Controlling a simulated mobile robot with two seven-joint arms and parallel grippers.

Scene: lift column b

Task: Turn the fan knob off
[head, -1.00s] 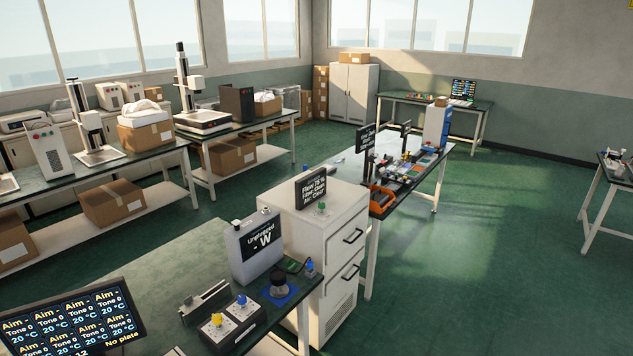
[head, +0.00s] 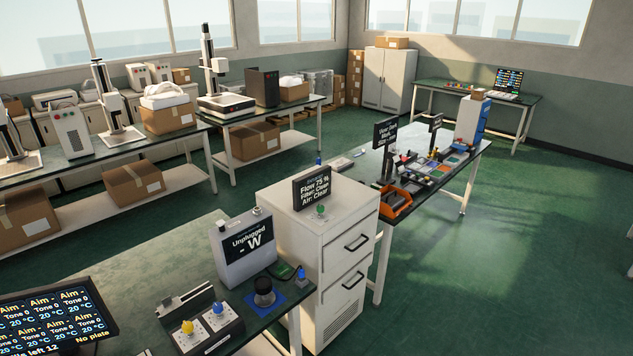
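A white drawer cabinet (head: 318,250) stands just right of the middle in the head view. On its top is a small dark display (head: 312,187) with lines that seem to read flow, filter and air clear. A small green knob (head: 321,210) sits in front of that display. It may be the fan knob, but no label on it is readable and its turned position is too small to tell. A blue knob or cap (head: 319,160) shows behind the display. Neither of my grippers is in view.
A near bench (head: 150,260) holds a monitor (head: 55,318), a grey box reading "Unplugged" (head: 245,255), a yellow knob (head: 187,327), a blue knob (head: 218,308) and a black round knob (head: 263,290). A second bench (head: 455,165) adjoins the cabinet. Open green floor (head: 480,270) lies right.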

